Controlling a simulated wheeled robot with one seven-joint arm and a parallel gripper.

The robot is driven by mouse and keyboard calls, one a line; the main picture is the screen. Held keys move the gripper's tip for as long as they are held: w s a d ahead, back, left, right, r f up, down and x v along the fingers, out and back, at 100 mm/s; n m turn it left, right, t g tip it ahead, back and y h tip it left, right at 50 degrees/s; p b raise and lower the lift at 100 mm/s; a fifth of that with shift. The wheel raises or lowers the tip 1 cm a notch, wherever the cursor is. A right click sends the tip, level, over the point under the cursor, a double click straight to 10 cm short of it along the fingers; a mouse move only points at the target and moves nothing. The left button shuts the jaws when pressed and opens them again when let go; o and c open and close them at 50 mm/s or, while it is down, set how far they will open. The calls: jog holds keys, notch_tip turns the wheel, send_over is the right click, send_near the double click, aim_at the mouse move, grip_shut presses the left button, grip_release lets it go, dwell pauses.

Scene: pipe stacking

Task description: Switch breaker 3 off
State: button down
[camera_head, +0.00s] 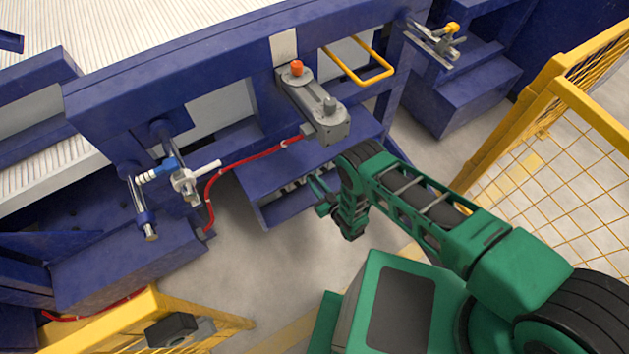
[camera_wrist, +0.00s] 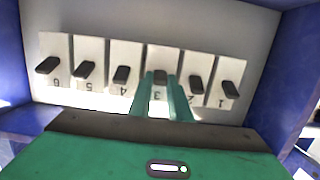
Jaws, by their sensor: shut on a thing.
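Breaker 3 (camera_wrist: 162,54) is a white plate with a dark lever in a row of numbered breakers, seen upside down in the wrist view. My gripper (camera_wrist: 160,79) has its two green fingers on either side of that lever and is shut on it. The lever's base and part of its label are partly hidden between the fingers. In the head view my gripper (camera_head: 317,196) reaches into the low blue box, where the breakers are too small and covered to read.
Breaker 4 (camera_wrist: 125,55) and breaker 2 (camera_wrist: 199,68) stand close on either side. Blue box walls (camera_wrist: 284,80) flank the panel. A grey unit with an orange button (camera_head: 297,68) sits above the box. A yellow mesh fence (camera_head: 545,150) stands at the right.

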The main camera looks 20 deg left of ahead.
jog(key=shift+f+t+y, duration=0.35)
jog(key=shift+t+y, duration=0.15)
jog(key=shift+y, duration=0.1)
jog(key=shift+d, duration=0.1)
jog(key=c, duration=1.6)
grip_release()
jog(key=shift+c, duration=0.2)
jog(key=shift+s, duration=0.15)
jog(key=v, duration=1)
jog(key=shift+d, duration=0.3)
jog(key=shift+s, duration=0.1)
